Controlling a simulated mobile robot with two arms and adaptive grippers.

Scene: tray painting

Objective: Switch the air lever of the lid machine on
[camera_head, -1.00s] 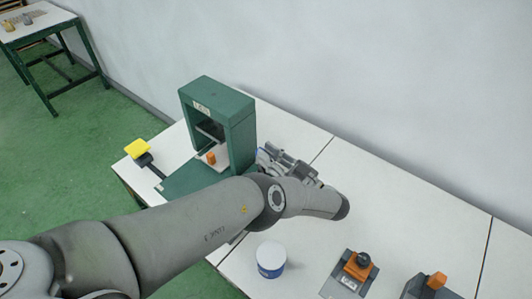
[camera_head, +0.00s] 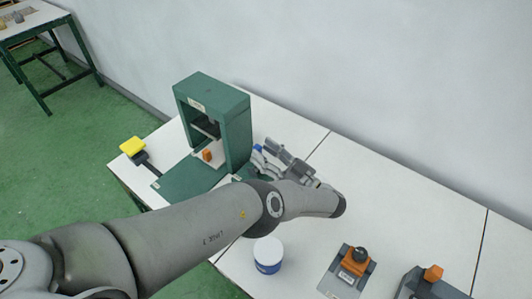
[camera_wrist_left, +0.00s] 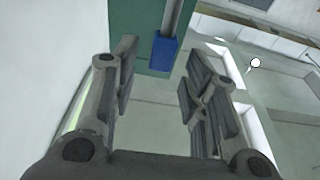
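The lid machine (camera_head: 240,115) is a green frame on the white table, left of centre in the head view. A small blue piece, which looks like the lever's handle (camera_head: 258,148), shows at its right side. In the left wrist view the blue handle (camera_wrist_left: 163,50) hangs on a grey bar before a green surface. My left gripper (camera_head: 268,156) is right beside the machine, close to the handle. In the left wrist view the left gripper (camera_wrist_left: 161,80) is open and empty, with the handle ahead of the gap between its fingers. My right gripper is not in view.
A yellow pad (camera_head: 132,146) sticks out at the table's left edge. An orange block (camera_head: 207,155) sits inside the machine. A white tub (camera_head: 268,250) stands below my left arm. Two grey devices with orange parts (camera_head: 347,277) (camera_head: 432,283) are at the lower right. The table's far right is clear.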

